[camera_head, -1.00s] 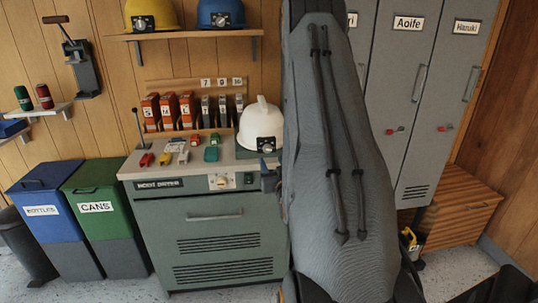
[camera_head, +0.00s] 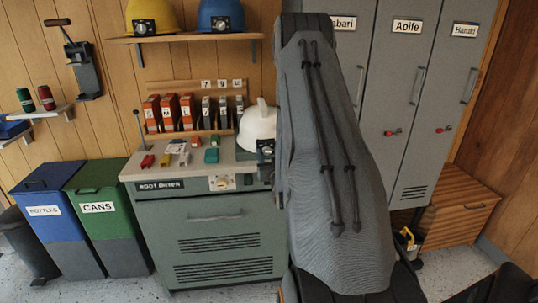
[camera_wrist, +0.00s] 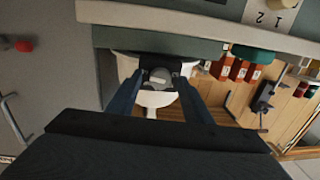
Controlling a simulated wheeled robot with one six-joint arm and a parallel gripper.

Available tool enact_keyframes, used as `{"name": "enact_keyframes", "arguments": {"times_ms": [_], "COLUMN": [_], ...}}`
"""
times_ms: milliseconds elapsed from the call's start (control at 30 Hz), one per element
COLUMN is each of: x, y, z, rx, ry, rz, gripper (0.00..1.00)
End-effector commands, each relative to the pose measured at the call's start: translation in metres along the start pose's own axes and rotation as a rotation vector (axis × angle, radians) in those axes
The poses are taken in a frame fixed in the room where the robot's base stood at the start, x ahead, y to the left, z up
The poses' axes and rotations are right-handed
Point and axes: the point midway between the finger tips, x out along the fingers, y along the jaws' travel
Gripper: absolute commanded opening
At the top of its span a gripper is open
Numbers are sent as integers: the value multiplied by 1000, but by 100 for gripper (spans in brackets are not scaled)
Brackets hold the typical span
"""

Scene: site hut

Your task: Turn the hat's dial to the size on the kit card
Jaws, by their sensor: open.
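The white hat (camera_head: 257,128) sits on the right end of the boot dryer's top in the head view, partly hidden behind my arm. A dark dial unit (camera_head: 265,147) shows on its front. In the wrist view the white hat (camera_wrist: 155,98) is upside down, with the round grey dial (camera_wrist: 159,78) facing the camera between my fingers. My gripper (camera_wrist: 160,80) is open, with one finger on each side of the dial. I cannot tell whether the fingers touch it. The dial's marks are too small to read. I cannot make out a kit card.
Yellow (camera_head: 150,14) and blue (camera_head: 220,14) hats stand on a shelf above. Labelled boxes (camera_head: 187,112) line the back. Bins (camera_head: 100,235) stand left; lockers (camera_head: 405,100) and a wooden bench (camera_head: 460,213) stand right.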

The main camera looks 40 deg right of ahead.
Motion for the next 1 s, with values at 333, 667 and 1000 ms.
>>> {"name": "enact_keyframes", "arguments": {"times_ms": [333, 667, 1000], "x": [0, 0, 0], "y": [0, 0, -1], "z": [0, 0, 0], "rx": [-1, -77, -344], "ry": [0, -6, -29], "rz": [0, 0, 1], "gripper": [4, 4, 4]}}
